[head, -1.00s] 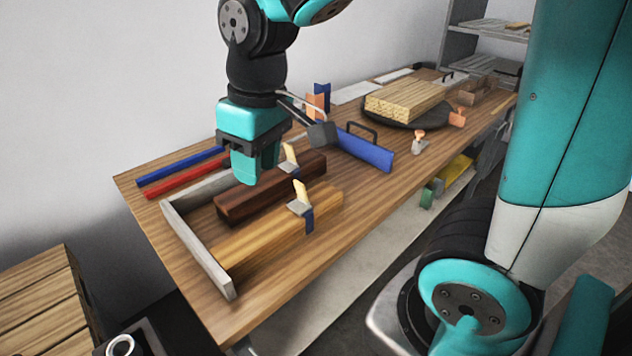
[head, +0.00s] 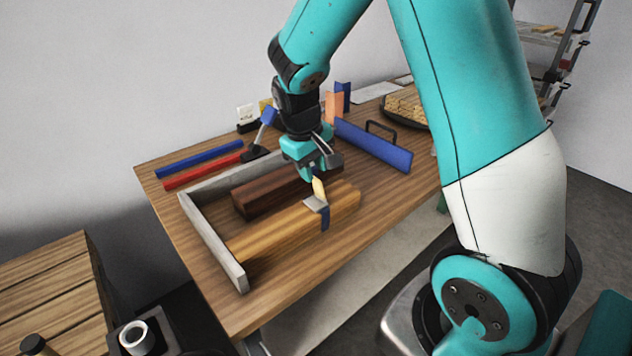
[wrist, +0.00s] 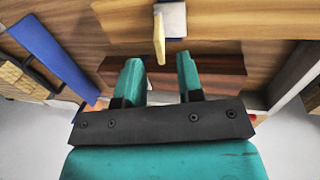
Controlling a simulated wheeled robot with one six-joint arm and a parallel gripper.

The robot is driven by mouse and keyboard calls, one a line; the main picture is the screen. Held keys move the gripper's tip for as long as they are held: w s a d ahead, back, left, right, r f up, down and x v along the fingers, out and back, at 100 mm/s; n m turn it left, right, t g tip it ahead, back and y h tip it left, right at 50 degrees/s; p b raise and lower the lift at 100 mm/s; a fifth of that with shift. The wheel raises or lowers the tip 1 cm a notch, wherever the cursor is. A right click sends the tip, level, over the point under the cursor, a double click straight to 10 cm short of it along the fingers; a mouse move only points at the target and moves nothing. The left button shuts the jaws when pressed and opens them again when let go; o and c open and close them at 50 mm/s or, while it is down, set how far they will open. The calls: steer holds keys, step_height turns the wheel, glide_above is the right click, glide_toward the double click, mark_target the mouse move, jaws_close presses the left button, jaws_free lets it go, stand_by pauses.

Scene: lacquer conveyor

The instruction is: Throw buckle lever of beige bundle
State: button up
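The beige bundle (head: 285,230) lies along the front of the table, held by a blue strap (head: 325,218). On the strap is a grey buckle (head: 316,204) with a cream lever (head: 318,187) standing up. The lever also shows in the wrist view (wrist: 159,38). My gripper (head: 313,175) is just behind and above this lever, pointing down. In the wrist view my gripper (wrist: 158,68) has its fingers apart and empty, with the lever ahead of the gap between them. A dark brown bundle (head: 262,195) lies behind the beige one, partly under the gripper; its buckle is hidden.
A grey angled fence (head: 213,240) borders the bundles at left and back. Blue (head: 200,158) and red (head: 205,171) bars lie behind it. A blue plate with a black handle (head: 375,146) stands to the right. A wooden crate (head: 55,292) is at lower left.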

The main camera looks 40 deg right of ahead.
mark_target(316, 178)
steer(key=shift+x, duration=2.3)
steer(key=shift+c, duration=0.2)
jaws_close()
